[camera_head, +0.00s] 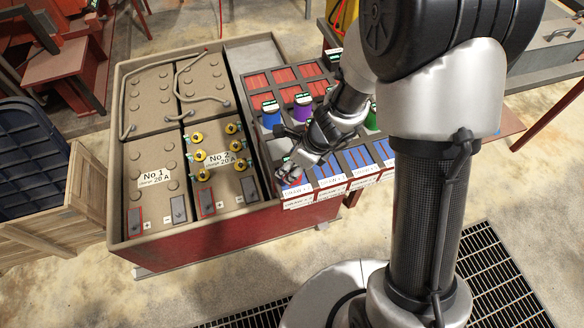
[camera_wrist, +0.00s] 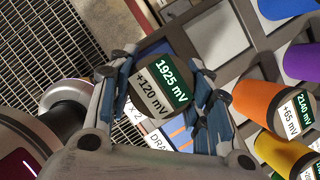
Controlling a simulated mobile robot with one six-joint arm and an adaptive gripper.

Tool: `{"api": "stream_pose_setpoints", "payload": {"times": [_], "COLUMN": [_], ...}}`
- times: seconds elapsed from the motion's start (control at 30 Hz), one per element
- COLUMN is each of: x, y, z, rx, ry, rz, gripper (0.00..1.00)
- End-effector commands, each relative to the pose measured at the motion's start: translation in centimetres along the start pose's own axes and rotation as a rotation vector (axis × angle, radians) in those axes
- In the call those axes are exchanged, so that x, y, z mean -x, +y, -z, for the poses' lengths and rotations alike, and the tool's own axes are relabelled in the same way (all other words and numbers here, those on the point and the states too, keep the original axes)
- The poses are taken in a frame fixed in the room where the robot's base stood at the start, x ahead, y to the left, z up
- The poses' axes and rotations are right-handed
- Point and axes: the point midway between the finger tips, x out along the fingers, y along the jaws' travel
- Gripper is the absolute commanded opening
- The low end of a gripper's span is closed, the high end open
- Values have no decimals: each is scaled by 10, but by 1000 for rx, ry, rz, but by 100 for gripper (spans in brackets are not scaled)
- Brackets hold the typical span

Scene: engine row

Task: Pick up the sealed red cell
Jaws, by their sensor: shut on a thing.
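My gripper (camera_wrist: 165,90) is shut on a round cell (camera_wrist: 158,88), with a finger on either side of it. The cell's dark top faces the wrist camera and carries a label reading 1925 mV and +120 mV. Its side is hidden by the fingers, so I cannot tell its colour. In the head view my gripper (camera_head: 290,168) is over the near left corner of the cell rack (camera_head: 318,188). I cannot make out a red cell for certain in either view.
Blue (camera_head: 271,116) and purple (camera_head: 302,108) cells stand in the rack, and orange cells (camera_wrist: 258,99) show in the wrist view. Left of the rack is a large battery box (camera_head: 120,100) with yellow-capped posts (camera_head: 199,155). A floor grating (camera_head: 495,275) lies at lower right.

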Motion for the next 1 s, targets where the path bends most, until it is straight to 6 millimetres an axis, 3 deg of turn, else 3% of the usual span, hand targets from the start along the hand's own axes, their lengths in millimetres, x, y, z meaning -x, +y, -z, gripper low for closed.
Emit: {"api": "stream_pose_setpoints", "payload": {"times": [0.17,0.57,0.77,1.0], "x": [0,8,31,85], "y": [0,-1,-1,-1], "z": [0,-4,-14,-36], "rx": [0,1,0,3], "ry": [0,-2,-3,-3], "rz": [0,1,2,3], "gripper": [2,2,2,2]}}
